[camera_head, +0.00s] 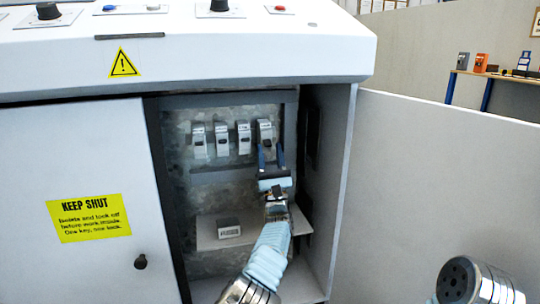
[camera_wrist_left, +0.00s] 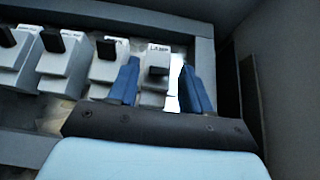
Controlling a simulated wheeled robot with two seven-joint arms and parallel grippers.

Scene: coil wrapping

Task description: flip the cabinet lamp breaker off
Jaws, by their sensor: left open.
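The lamp breaker (camera_head: 264,130) is the rightmost white breaker in the open cabinet. In the left wrist view its body (camera_wrist_left: 153,98) carries a "LAMP" label, and its black lever (camera_wrist_left: 158,71) sits lower than the levers of its neighbours. My left gripper (camera_head: 271,152) is open, just below and in front of this breaker. In the left wrist view its blue fingers (camera_wrist_left: 158,84) stand on either side of the breaker, with the lever between them; contact cannot be told. My right gripper is not in view.
Several other breakers (camera_head: 221,139) stand in a row to the left. A shelf (camera_head: 207,232) below holds a small white box (camera_head: 229,228). The cabinet's right wall (camera_head: 331,150) is close. A closed door (camera_head: 70,250) reads "KEEP SHUT"; the open door (camera_head: 440,180) stands right.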

